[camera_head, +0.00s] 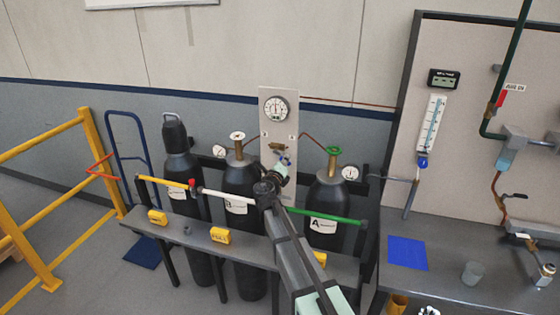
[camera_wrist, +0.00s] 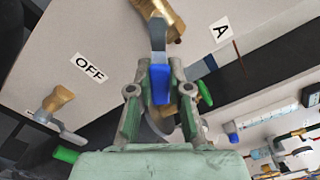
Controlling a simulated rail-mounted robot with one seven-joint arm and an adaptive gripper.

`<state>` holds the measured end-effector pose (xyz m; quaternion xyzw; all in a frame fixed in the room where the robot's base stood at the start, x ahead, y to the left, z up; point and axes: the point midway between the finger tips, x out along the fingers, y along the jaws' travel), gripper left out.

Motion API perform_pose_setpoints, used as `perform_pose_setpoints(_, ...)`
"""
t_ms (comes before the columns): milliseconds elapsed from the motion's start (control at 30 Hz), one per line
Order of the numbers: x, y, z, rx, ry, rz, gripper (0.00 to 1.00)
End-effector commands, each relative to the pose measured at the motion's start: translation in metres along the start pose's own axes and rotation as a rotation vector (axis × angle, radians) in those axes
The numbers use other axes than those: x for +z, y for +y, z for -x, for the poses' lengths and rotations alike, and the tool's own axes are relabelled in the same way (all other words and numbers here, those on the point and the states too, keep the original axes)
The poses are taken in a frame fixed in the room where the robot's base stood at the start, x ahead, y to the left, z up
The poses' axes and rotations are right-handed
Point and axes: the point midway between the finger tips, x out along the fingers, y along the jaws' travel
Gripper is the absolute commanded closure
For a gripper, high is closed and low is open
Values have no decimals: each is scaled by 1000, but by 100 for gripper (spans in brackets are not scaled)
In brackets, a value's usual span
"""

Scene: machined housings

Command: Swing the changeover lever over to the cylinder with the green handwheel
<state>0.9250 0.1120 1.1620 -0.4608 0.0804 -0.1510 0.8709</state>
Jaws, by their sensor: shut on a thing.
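The changeover lever (camera_wrist: 158,38), a grey metal arm with a blue grip, comes off a brass valve body (camera_wrist: 178,14) in the wrist view. My gripper (camera_wrist: 160,92) is shut on its blue end, one finger on each side. The lever lies between the "OFF" label on the left and the "A" label on the right. In the head view my gripper (camera_head: 280,172) is at the pale panel (camera_head: 292,108) and covers most of the lever. The cylinder with the green handwheel (camera_head: 333,151) stands right of the panel and carries label A (camera_head: 322,225). The white-handwheel cylinder (camera_head: 237,136) carries label B.
A capped dark cylinder (camera_head: 175,140) stands at the left. A rail with yellow, white and green sections (camera_head: 325,215) and a grey bench (camera_head: 195,236) run in front of the cylinders. A yellow guardrail (camera_head: 40,145) is at far left; a workbench (camera_head: 450,270) is at right.

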Motion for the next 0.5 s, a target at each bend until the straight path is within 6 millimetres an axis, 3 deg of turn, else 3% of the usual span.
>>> perform_pose_setpoints(167, 2, -1, -1, -2, -3, 7, 100)
perform_pose_setpoints(200, 2, -1, -1, -2, -3, 7, 75)
perform_pose_setpoints(267, 1, -1, -1, -2, -3, 6, 55)
perform_pose_setpoints(500, 1, 0, 0, -1, -2, 4, 55)
